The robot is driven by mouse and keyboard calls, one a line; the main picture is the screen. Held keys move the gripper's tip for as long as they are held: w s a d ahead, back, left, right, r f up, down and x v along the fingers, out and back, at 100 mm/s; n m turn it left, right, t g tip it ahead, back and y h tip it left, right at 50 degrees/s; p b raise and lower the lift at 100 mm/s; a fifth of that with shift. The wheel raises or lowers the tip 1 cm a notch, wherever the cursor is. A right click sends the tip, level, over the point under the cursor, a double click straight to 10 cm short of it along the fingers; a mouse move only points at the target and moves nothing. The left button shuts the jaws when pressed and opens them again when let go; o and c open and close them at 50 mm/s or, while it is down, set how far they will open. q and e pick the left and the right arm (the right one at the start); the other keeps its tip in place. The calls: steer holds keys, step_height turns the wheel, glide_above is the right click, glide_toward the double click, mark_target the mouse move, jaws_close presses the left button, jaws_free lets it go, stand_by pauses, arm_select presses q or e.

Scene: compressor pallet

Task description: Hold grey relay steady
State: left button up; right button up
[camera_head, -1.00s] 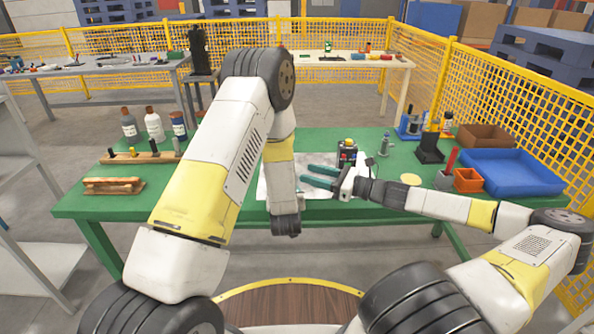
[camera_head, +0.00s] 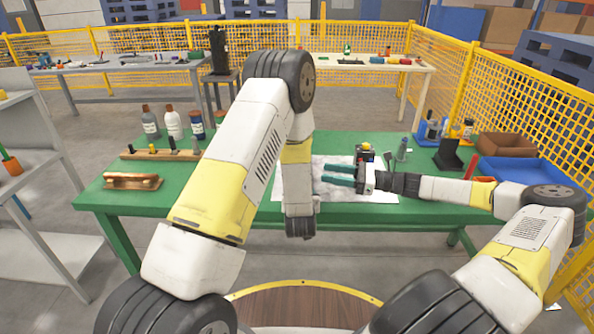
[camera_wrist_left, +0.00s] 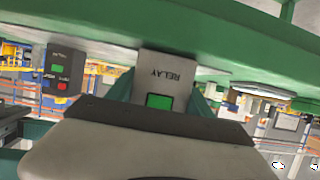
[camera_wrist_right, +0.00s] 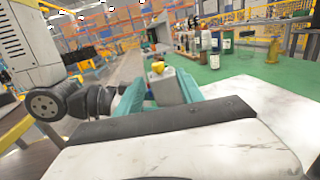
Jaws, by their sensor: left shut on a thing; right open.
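In the left wrist view my left gripper (camera_wrist_left: 165,100) is shut on the grey relay (camera_wrist_left: 165,68), a box with a RELAY label and a green square. In the head view my left arm hides the left gripper and the relay. My right gripper (camera_head: 323,174) is open over the white sheet, its teal fingers pointing left. In the right wrist view a grey block (camera_wrist_right: 172,88) with a yellow knob shows at the open right fingers (camera_wrist_right: 158,100). I cannot tell whether that block is the relay or whether the fingers touch it.
The green table (camera_head: 235,192) also holds bottles (camera_head: 173,123), a wooden rack (camera_head: 160,154), a brown tray (camera_head: 507,144) and a blue bin (camera_head: 520,168).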

steer(key=a+g, duration=0.1)
steer(key=a, duration=0.3)
steer(key=w+a+n+g, duration=0.1)
steer(key=a, duration=0.3)
steer(key=a+n+g, duration=0.1)
steer(key=a, duration=0.3)
steer(key=shift+w+a+r, duration=0.2)
steer(key=shift+a, duration=0.1)
steer(key=shift+c, duration=0.5)
jaws_close()
